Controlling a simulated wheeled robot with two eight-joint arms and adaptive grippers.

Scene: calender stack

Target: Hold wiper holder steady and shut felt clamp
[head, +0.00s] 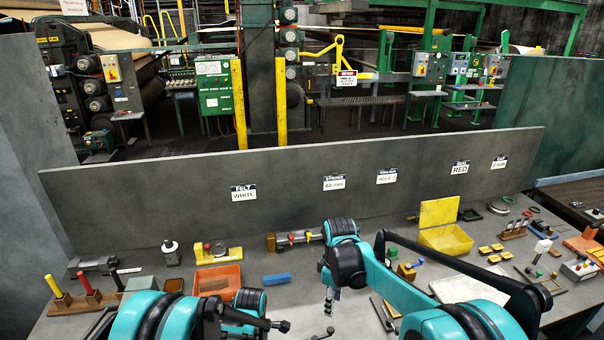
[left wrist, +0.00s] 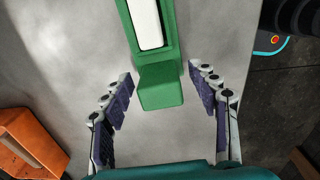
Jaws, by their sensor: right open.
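A green holder with a white pad or strip set in it (left wrist: 160,88) lies on the grey bench in the left wrist view. I take it to be the wiper holder. My left gripper (left wrist: 160,100) is open, with one finger on each side of the holder's green end block and gaps showing. In the head view my left arm hides this spot. My right gripper (head: 330,300) points down above the bench and is open. A small dark lever with a round knob (head: 325,333) shows below it at the bottom edge; I cannot tell whether it is the felt clamp.
A yellow open box (head: 447,238) stands to the right, near a white board (head: 476,291). A grey upright panel (head: 290,190) with labels closes off the back. The bench is crowded at both sides.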

